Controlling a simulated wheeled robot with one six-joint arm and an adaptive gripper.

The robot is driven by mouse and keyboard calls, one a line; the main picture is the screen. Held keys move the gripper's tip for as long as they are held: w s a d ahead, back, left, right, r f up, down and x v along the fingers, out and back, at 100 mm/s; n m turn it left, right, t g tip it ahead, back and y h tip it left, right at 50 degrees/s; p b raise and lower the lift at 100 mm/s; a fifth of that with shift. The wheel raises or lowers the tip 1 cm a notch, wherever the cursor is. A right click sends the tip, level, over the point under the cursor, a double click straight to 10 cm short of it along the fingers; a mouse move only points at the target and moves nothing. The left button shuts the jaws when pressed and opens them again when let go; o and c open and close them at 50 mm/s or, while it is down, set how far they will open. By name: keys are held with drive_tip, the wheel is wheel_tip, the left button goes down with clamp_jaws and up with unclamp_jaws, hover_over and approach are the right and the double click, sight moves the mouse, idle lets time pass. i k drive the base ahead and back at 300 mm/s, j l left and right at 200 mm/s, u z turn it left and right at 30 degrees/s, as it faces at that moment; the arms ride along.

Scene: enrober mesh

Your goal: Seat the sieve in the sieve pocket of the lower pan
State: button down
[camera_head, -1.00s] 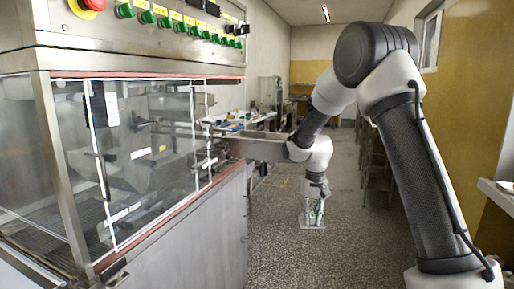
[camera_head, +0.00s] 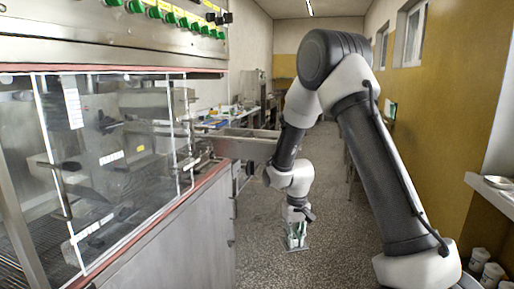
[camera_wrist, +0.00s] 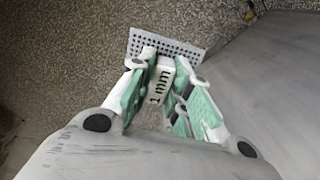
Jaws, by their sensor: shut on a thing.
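The sieve is a light perforated plate (camera_wrist: 190,49) with a white upright tab marked "1 mm", seen in the wrist view. My gripper (camera_wrist: 158,75) is shut on that tab between its green-padded fingers. The plate extends past the fingertips, and its near part is hidden by the fingers. In the head view the sieve (camera_head: 296,249) hangs flat below my gripper (camera_head: 297,229), over the speckled floor. I cannot make out the lower pan or its sieve pocket in either view.
The enrober with clear panels (camera_head: 110,165) and a steel lower cabinet (camera_head: 185,240) stands at the left. A metal trough (camera_head: 245,145) projects from its far end. A ledge with a dish (camera_head: 497,182) is at the right. The floor aisle (camera_head: 330,225) is open.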

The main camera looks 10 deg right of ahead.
sight(264, 147)
drive_tip(key=i+l+z, duration=0.15)
drive_tip(key=z, duration=0.3)
drive_tip(key=i+z, duration=0.3)
drive_tip(key=z, duration=0.2)
drive_tip(key=i+l+z, duration=0.1)
drive_tip(key=i+z, duration=0.15)
drive_tip(key=i, duration=0.5)
drive_tip(key=i+u, duration=0.3)
drive_tip(key=i+l+u, duration=0.15)
drive_tip(key=i+u, duration=0.2)
drive_tip(key=k, duration=0.05)
